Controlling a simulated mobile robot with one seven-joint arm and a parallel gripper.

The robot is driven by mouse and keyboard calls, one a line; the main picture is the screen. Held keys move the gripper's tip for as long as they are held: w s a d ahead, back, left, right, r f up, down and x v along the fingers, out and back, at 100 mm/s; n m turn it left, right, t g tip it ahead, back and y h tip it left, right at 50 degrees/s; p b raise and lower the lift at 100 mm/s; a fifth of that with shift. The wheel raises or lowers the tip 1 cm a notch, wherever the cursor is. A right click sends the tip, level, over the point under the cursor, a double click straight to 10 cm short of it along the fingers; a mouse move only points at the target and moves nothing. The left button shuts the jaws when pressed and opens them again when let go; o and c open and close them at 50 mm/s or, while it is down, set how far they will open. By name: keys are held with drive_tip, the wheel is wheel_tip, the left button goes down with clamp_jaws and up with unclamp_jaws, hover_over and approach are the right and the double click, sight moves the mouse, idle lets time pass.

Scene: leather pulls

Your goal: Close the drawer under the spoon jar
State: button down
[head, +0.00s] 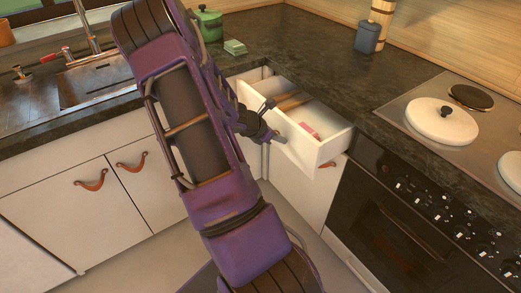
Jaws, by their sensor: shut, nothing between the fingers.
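The drawer (335,143) under the right-hand counter is pulled out. It is white inside and holds a wooden item (292,102) and a small pink item (309,130). A blue-grey jar (367,38), probably the spoon jar, stands on the counter behind the drawer; I cannot make out spoons in it. My gripper (272,122) is shut and empty, by the drawer's front panel. My gripper and purple arm hide part of that panel and its pull. I cannot tell whether the gripper touches the panel.
A stove with a white round lid (441,121) and an oven (395,215) stand on the right. A green pot (208,25) and a small green block (235,47) are at the counter corner. A sink (97,79) is on the left, above closed cabinets with leather pulls (91,180).

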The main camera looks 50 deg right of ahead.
drive_tip(key=s+d+p, duration=0.1)
drive_tip(key=d, duration=0.4)
drive_tip(key=s+d+p, duration=0.1)
drive_tip(key=d, duration=0.5)
drive_tip(key=s+d+p, duration=0.2)
drive_tip(key=d, duration=0.3)
drive_tip(key=shift+d, duration=0.4)
drive_tip(key=shift+s+d+r, duration=0.1)
drive_tip(key=shift+d+r, duration=0.05)
drive_tip(key=shift+d, duration=0.1)
drive_tip(key=shift+d+r, duration=0.1)
